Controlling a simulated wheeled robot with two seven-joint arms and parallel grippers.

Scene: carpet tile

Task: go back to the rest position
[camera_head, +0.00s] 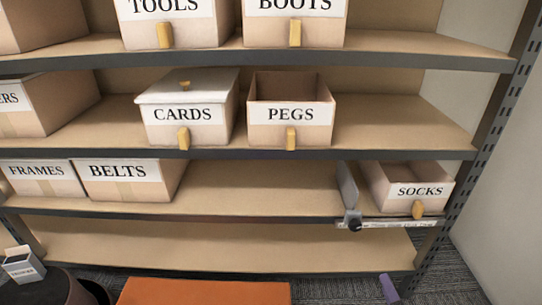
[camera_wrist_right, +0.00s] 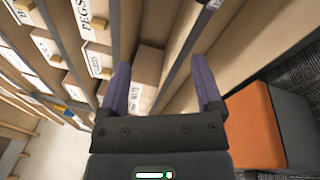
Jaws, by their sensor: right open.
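My right gripper shows in the right wrist view (camera_wrist_right: 162,78) with its two purple fingers spread apart. No object is between the fingers. In the head view only a purple finger of my right gripper (camera_head: 389,288) shows at the bottom right, in front of the lowest shelf and below the SOCKS box. The rest of that gripper is out of the picture. My left gripper is not in the head view.
A shelf rack (camera_head: 250,204) holds labelled boxes, among them an open PEGS box (camera_head: 291,112), a lidded CARDS box (camera_head: 187,112) and a SOCKS box (camera_head: 419,190). A grey divider (camera_head: 347,185) stands beside SOCKS. An orange-topped block (camera_head: 203,292) stands in front. The lowest shelf is empty.

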